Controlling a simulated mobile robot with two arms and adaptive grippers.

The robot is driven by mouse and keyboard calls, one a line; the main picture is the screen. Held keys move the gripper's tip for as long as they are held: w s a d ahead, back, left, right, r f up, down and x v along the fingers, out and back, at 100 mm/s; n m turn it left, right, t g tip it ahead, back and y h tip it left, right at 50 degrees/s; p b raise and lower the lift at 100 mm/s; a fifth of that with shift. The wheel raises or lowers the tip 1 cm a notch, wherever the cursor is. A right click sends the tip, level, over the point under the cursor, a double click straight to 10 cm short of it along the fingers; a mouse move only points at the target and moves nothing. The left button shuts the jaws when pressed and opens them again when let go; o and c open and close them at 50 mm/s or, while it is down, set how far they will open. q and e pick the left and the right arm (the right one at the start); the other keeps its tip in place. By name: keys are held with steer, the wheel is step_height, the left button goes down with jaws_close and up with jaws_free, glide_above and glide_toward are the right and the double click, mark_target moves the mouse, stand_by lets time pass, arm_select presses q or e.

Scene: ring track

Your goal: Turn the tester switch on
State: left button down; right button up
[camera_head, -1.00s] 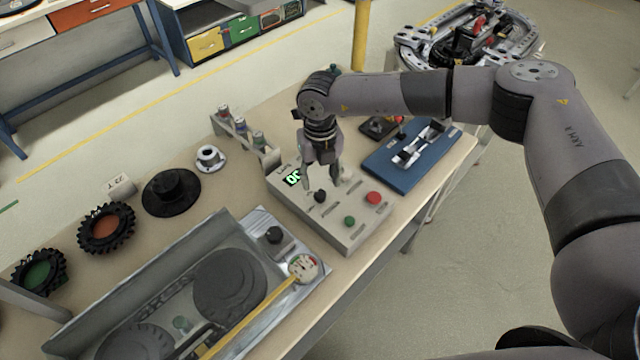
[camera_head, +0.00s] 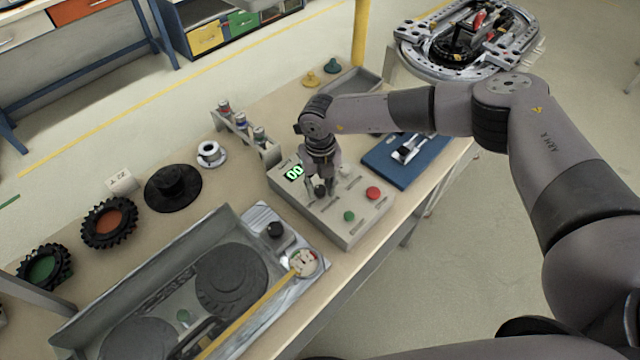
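The tester is a grey box (camera_head: 345,228) on the workbench, with a lit green display (camera_head: 294,172) reading 00. Its top has a black knob-like switch (camera_head: 320,191), a green button (camera_head: 349,216) and a red button (camera_head: 373,193). My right gripper (camera_head: 321,189) points down at the black switch, with its fingertips close on either side. The fingers partly hide the switch, and I cannot tell whether they touch or grip it. My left gripper is not in view.
A grey tray (camera_head: 150,290) with dark discs stands left of the tester. A rack of small bottles (camera_head: 240,133) is behind it, and a blue board (camera_head: 410,165) with a metal fixture is to the right. Black wheels (camera_head: 110,222) lie at the far left.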

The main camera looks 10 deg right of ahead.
jaws_close()
steer(key=shift+f+n+b, duration=0.15)
steer(key=shift+n+b, duration=0.65)
steer(key=shift+b, duration=0.25)
steer(key=n+b, duration=1.1)
steer(key=b, duration=0.1)
steer(key=shift+n+b, duration=0.3)
steer(key=shift+b, duration=0.1)
steer(key=n+b, duration=0.2)
steer(key=n, duration=0.1)
steer(key=shift+b, duration=0.3)
steer(key=shift+n+b, duration=0.6)
steer(key=shift+n, duration=0.3)
steer(key=shift+r, duration=0.2)
